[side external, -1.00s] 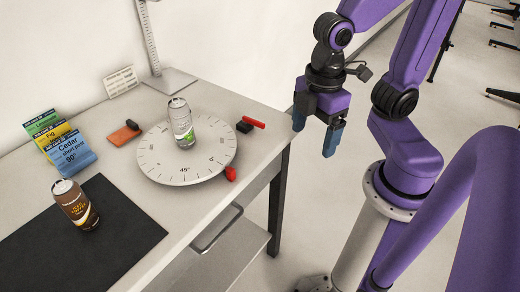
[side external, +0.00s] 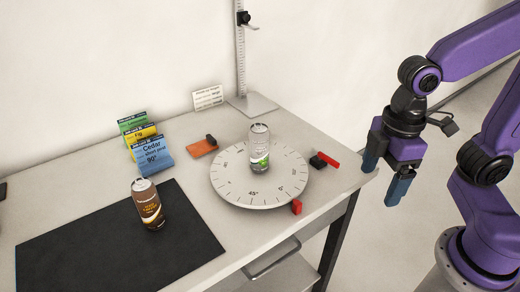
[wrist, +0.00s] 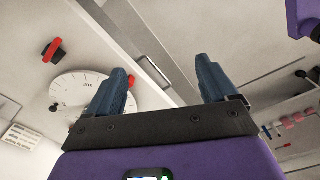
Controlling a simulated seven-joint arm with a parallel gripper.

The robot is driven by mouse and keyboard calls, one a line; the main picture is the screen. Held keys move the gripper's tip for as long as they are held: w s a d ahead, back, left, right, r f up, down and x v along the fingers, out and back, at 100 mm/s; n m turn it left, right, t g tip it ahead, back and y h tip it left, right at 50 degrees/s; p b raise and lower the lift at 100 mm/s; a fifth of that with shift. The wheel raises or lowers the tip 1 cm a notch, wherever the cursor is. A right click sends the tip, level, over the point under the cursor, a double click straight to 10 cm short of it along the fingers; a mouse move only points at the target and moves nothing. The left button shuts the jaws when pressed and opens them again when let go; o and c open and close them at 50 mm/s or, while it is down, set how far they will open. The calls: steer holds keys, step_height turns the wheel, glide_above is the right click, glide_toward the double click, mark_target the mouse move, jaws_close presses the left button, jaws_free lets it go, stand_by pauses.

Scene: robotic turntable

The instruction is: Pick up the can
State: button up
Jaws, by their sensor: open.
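A silver-white can (side external: 259,148) with a green patch stands upright on the round white turntable (side external: 232,190) marked with a degree scale. A brown can (side external: 148,205) stands upright on the black mat (side external: 100,250) at the left. My gripper (side external: 384,176) is open and empty, to the right of the turntable by the table's right corner, apart from both cans. In the wrist view its two blue fingers (wrist: 161,70) are spread with nothing between them. The turntable (wrist: 75,88) shows there partly behind the left finger; I cannot make out either can.
Blue, yellow and green cards (side external: 152,157) stand behind the mat. An orange block (side external: 202,149) lies left of the turntable. A red-handled piece (side external: 325,160) and a small red marker (side external: 296,207) sit at its right. A metal post (side external: 240,60) rises behind on a plate.

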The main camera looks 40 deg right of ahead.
steer(key=w+a+r+n, duration=0.1)
steer(key=w+a+r, duration=0.25)
steer(key=w, duration=0.45)
steer(key=w+a+r, duration=0.3)
steer(key=w+a, duration=0.1)
steer(key=w, duration=0.4)
steer(key=n, duration=0.1)
glide_toward(257, 129)
step_height(257, 129, down, 8)
steer(key=shift+w+a+f, duration=0.1)
steer(key=shift+w+f, duration=0.1)
steer(key=shift+s+d+f, duration=0.1)
steer(key=shift+d+f, duration=0.1)
steer(key=shift+f, duration=1.15)
steer(key=shift+d+f, duration=0.25)
steer(key=shift+f, duration=1.1)
steer(key=c, duration=1.4)
steer(key=shift+r, duration=0.1)
steer(key=shift+c, duration=0.2)
